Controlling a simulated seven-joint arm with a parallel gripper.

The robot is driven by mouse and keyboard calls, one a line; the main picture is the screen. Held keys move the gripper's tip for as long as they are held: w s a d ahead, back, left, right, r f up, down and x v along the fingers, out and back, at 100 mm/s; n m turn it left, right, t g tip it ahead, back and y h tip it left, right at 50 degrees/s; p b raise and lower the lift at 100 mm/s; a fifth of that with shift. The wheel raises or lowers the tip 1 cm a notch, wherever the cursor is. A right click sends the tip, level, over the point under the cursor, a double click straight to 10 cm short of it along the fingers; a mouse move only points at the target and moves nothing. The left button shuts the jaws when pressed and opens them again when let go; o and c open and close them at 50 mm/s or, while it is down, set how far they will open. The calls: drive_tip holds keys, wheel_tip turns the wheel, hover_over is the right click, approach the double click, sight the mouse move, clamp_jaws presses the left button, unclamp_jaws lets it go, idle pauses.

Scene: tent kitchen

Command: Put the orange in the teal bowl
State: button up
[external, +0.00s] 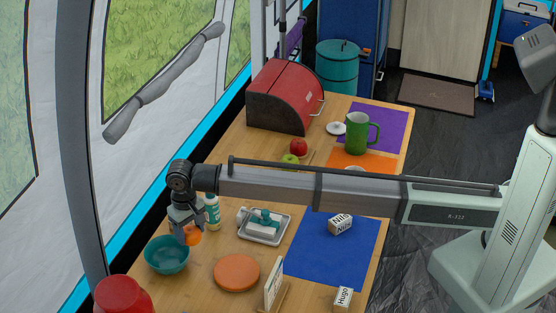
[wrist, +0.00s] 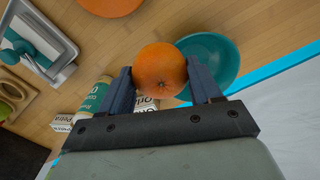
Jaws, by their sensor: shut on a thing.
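The orange (wrist: 160,72) is between the two fingers of my gripper (wrist: 163,86) in the wrist view. My gripper is shut on it. In the external view the orange (external: 193,238) shows below my gripper (external: 187,228), above the near left part of the table. The teal bowl (external: 166,262) stands on the table just below and to the left of the orange. In the wrist view the teal bowl (wrist: 222,58) shows behind and to the right of the orange, partly hidden by a finger. I see nothing inside the visible part of the bowl.
A tray (external: 264,229) with a teal-handled item is to the right. An orange disc (external: 237,272) lies right of the bowl, and a red container (external: 123,295) is in front. The tent wall runs along the table's left side.

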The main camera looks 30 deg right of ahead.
hover_over(169, 263)
wheel_tip(169, 263, down, 10)
drive_tip(key=shift+s+r, duration=0.1)
drive_tip(key=shift+r, duration=0.05)
idle(0.5)
drive_tip(key=o, duration=0.8)
wheel_tip(169, 263, up, 12)
drive_tip(key=shift+r, duration=0.1)
idle(0.3)
